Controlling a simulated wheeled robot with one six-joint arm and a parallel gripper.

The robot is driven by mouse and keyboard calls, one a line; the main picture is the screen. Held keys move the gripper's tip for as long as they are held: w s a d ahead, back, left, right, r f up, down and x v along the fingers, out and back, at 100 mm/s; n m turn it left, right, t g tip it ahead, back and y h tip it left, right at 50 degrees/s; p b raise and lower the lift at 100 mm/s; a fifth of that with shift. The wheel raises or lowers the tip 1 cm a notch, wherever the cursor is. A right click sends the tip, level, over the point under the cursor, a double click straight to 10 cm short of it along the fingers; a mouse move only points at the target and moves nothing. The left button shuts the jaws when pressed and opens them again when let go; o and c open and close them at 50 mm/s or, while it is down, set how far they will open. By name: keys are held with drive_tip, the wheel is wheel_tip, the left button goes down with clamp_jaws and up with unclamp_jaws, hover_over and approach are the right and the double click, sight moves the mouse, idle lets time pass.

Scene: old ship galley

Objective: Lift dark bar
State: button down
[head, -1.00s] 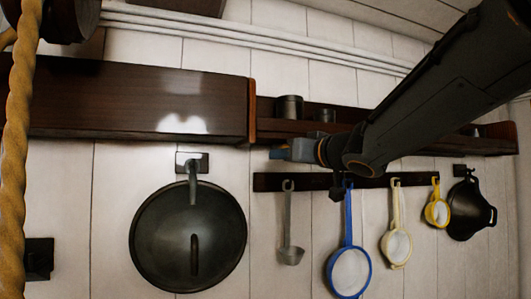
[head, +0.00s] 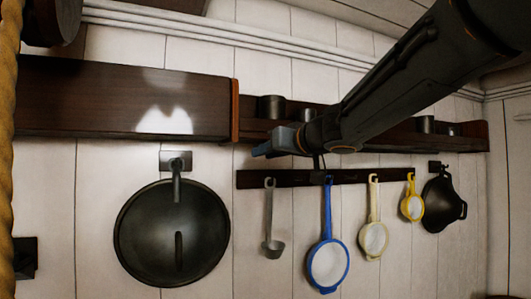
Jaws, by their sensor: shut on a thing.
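A long dark bar (head: 400,138) runs along the front of the right-hand wall shelf, with dark cups standing behind it. My gripper (head: 262,150) comes in from the upper right and lies in front of the left part of this bar, near its lower edge. Its jaws are shut, with the bar the thing they overlap. The contact between jaws and bar is too small to make out. My arm hides the middle of the bar.
A dark rail (head: 290,178) below holds a ladle (head: 273,220), a blue strainer (head: 327,230), a cream strainer (head: 374,215) and a yellow strainer (head: 411,200). A large dark pan (head: 150,235) hangs at left under a dark cabinet (head: 100,95).

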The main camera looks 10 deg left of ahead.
drive_tip(key=c, duration=1.5)
unclamp_jaws()
wheel_tip(320, 180, up, 2)
drive_tip(key=shift+r, duration=0.1)
drive_tip(key=shift+o, duration=0.2)
drive_tip(key=s+d+f, duration=0.1)
drive_tip(key=s+d, duration=0.4)
drive_tip(key=shift+s+d+b, duration=0.2)
drive_tip(key=shift+s+b, duration=0.05)
drive_tip(key=shift+b, duration=0.15)
drive_tip(key=shift+f, duration=0.1)
drive_tip(key=shift+f, duration=0.1)
